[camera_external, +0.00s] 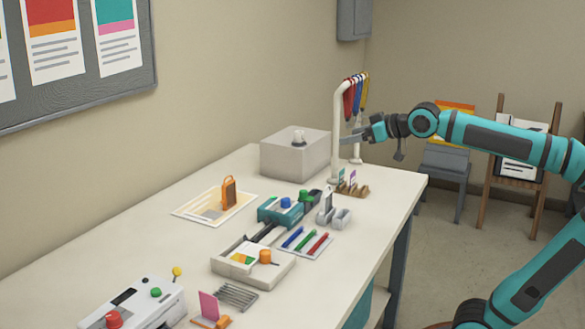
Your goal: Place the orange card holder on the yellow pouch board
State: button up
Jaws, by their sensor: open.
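The orange card holder (229,192) stands upright on the pale yellow pouch board (190,210), right of the board's middle. The board lies flat on the white table near the wall, with a grey printed patch showing left of the holder. My gripper (352,137) is open, high over the table's far right end, beside the white hanging rack. It is well apart from the holder and the board. Nothing shows between its fingers, though they are small in this view.
The white rack (338,125) with coloured straps and a grey box (293,157) stand at the far end. A teal tool (281,210), pens on a sheet (306,242), a shallow tray (226,266), a pink card (208,305) in an orange base and a control box (135,305) fill the front.

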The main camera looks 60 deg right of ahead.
jog(key=s+f+t, duration=0.1)
jog(key=s+f, duration=0.2)
jog(key=s, duration=0.3)
jog(key=s+f+t, duration=0.2)
jog(key=s+f, duration=0.1)
jog(key=s, duration=0.3)
jog(key=shift+s+f+t, duration=0.25)
jog(key=shift+s+t, duration=0.05)
dwell(0.5)
